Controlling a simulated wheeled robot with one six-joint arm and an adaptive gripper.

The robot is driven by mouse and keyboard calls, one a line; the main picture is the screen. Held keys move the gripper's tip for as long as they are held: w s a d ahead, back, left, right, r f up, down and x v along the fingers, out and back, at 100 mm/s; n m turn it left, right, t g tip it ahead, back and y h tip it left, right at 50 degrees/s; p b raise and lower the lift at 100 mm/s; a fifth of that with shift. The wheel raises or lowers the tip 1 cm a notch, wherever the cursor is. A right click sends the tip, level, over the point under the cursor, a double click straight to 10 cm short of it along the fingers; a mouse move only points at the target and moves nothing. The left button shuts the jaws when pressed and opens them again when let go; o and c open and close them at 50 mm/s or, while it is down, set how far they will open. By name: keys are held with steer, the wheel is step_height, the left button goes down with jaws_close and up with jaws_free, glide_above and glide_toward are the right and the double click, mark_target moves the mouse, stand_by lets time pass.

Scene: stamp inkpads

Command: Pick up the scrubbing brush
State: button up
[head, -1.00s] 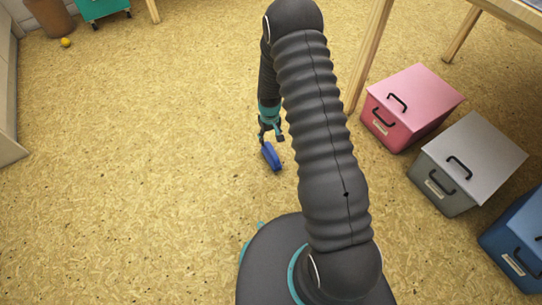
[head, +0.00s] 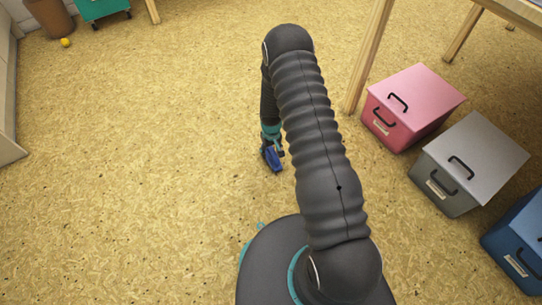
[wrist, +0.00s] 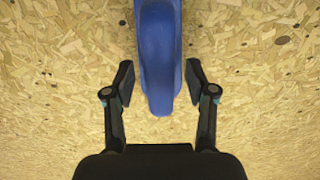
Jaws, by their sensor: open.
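The scrubbing brush is a blue, elongated thing (head: 273,160) lying on the floor in the head view, left of my arm. In the wrist view the blue brush (wrist: 159,55) runs down from the top edge, and its rounded near end lies between my fingers. Its far end is cut off by the frame. My gripper (wrist: 159,82) is open, with one finger on each side of the brush and a gap on both sides. In the head view my gripper (head: 272,148) is low over the brush and partly covers it.
The chipboard floor (head: 150,170) around the brush is clear. Pink (head: 415,100), grey (head: 470,160) and blue (head: 520,240) boxes stand at the right, near a wooden table leg (head: 368,55). A small yellow ball (head: 65,42) lies at the far left.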

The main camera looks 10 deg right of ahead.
jaws_close()
steer(key=shift+r, duration=0.1)
steer(key=shift+r, duration=0.5)
steer(key=r, duration=0.2)
steer(key=d+r, duration=0.1)
steer(key=r, duration=0.1)
steer(key=shift+s+p, duration=0.35)
steer(key=shift+s, duration=0.05)
steer(key=s+d+r, duration=0.6)
steer(key=s+d, duration=0.1)
steer(key=shift+d+p, duration=0.3)
steer(key=shift+p, duration=0.1)
steer(key=shift+s, duration=0.1)
